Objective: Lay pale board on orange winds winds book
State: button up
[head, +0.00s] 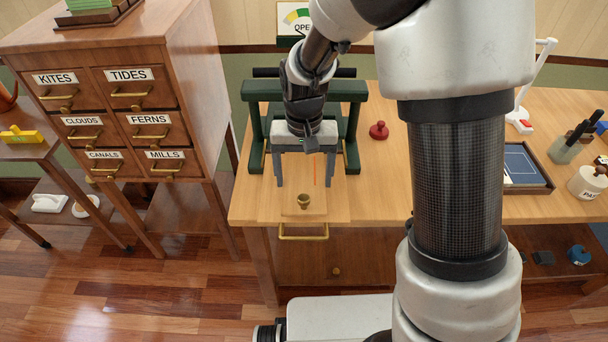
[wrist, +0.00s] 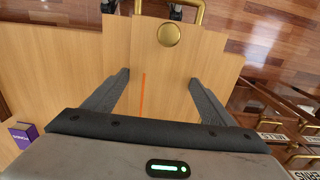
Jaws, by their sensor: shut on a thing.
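My gripper (head: 304,182) is over the left part of the desk, its fingers wide apart and pointing down. It is shut on the pale board (head: 291,208), whose wood colour blends with the desktop; the board also shows between the fingers in the wrist view (wrist: 185,70). A brass knob (head: 304,201) stands near the board's front end. A thin orange strip (head: 315,170) shows between the fingers, also in the wrist view (wrist: 142,95). I cannot tell whether it belongs to the orange winds book; no cover or title shows.
A dark green frame (head: 354,130) stands around the gripper. A red knobbed object (head: 379,130) is to its right. A purple book (wrist: 22,134) lies at the wrist view's left. A blue-lined tray (head: 525,165) and jars stand farther right. A labelled drawer cabinet (head: 110,125) is left.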

aim_at(305, 183)
jog(key=shift+f, duration=0.1)
jog(key=o, duration=1.1)
notch_tip(305, 183, up, 12)
jog(key=r+p, duration=0.1)
jog(key=p, duration=0.1)
jog(key=s+d+r+t, duration=0.2)
jog(key=s+d+r, duration=0.1)
jog(key=s+d, duration=0.1)
jog(key=s+d+r+t, duration=0.1)
jog(key=s+d+r, duration=0.3)
jog(key=s, duration=0.3)
jog(key=s+d+r+t, duration=0.2)
jog(key=s+d+r, duration=0.2)
jog(key=s, duration=0.1)
jog(key=shift+s+d+t, duration=0.3)
